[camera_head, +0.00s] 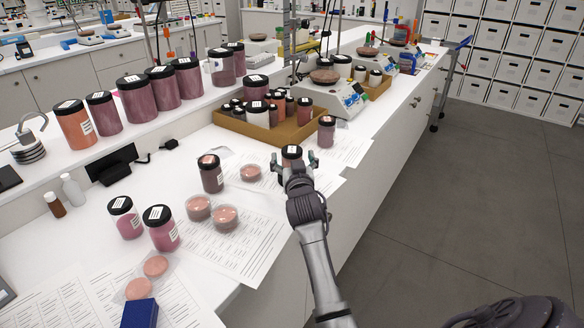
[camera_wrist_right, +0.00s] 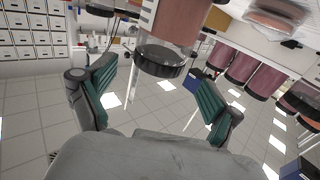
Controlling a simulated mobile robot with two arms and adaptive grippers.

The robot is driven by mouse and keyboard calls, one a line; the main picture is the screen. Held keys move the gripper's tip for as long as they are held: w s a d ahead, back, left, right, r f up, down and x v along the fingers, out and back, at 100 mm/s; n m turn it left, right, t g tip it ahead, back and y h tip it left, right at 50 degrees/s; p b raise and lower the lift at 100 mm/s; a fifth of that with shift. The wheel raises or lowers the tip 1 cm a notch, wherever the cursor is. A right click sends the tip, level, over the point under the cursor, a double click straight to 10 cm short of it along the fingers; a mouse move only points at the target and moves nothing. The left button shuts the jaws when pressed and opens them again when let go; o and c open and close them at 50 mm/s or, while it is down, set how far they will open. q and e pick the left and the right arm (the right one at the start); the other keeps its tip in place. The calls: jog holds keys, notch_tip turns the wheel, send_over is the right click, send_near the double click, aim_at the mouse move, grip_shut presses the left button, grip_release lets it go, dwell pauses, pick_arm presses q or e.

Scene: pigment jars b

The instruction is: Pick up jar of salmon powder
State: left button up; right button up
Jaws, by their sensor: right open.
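A jar with a black lid and a white label (camera_head: 291,150) stands near the table's front edge. My right gripper (camera_head: 293,161) is open, with one finger on each side of it in the head view, hiding its lower part. In the right wrist view, which looks upside down, a jar with salmon-brown powder (camera_wrist_right: 165,18) and a dark lid shows ahead of the open fingers (camera_wrist_right: 155,85). I see no finger closed on it. My left gripper is not in view.
A dark jar (camera_head: 210,174) and a clear dish of pink powder (camera_head: 251,173) stand left of the gripper. Another jar (camera_head: 326,131) stands behind it to the right. A cardboard tray of jars (camera_head: 239,131) is behind. Large jars line the raised shelf, including an orange one (camera_head: 76,128).

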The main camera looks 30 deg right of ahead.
aim_at(291, 146)
jog(key=x, duration=0.3)
jog(key=shift+w+d+f, duration=0.15)
jog(key=shift+w+d, duration=0.15)
jog(key=shift+d, duration=0.05)
jog(key=shift+w+d, duration=0.1)
jog(key=shift+w, duration=0.1)
jog(key=shift+s, duration=0.1)
jog(key=shift+c, duration=1.7)
jog(key=c, duration=1.3)
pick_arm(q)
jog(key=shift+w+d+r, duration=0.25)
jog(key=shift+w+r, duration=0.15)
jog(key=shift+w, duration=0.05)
pick_arm(e)
grip_shut()
